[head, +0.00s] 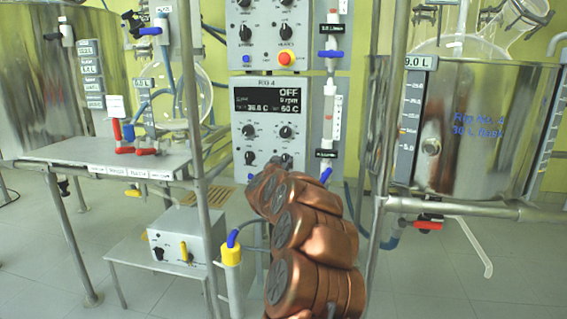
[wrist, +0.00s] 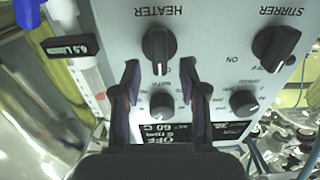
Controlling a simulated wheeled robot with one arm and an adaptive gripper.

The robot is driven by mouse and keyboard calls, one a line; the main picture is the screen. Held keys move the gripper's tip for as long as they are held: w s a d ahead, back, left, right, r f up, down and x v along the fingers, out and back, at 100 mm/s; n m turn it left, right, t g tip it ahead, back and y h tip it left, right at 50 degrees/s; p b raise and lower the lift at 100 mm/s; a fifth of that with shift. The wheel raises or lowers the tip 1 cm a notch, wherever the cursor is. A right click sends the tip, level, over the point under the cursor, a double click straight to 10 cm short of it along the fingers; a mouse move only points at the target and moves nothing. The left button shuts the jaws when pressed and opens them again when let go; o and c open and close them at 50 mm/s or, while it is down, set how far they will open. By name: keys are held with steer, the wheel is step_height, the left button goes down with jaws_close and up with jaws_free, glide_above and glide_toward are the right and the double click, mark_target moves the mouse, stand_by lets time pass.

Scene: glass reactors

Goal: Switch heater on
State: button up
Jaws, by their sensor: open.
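The heater knob (wrist: 158,48) is black and sits on the grey Rig 4 panel, beside its upside-down HEATER label in the wrist view. My gripper (wrist: 158,75) is open, with one finger on each side in front of the knob; I cannot tell whether either touches it. In the head view the heater knob (head: 287,158) is at the panel's lower right, just above my arm. My arm hides the gripper there. The panel display (head: 267,101) reads OFF, 0 rpm and set 60 C.
The stirrer knob (wrist: 275,48) is beside the heater knob, with smaller knobs near the display. A valve column (head: 328,120) stands right of the panel. Metal posts (head: 192,100) flank the rig. Glass vessels and a steel bath (head: 470,120) stand at the sides.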

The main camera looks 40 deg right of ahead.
steer(key=shift+x, duration=0.8)
steer(key=shift+c, duration=0.4)
jaws_close()
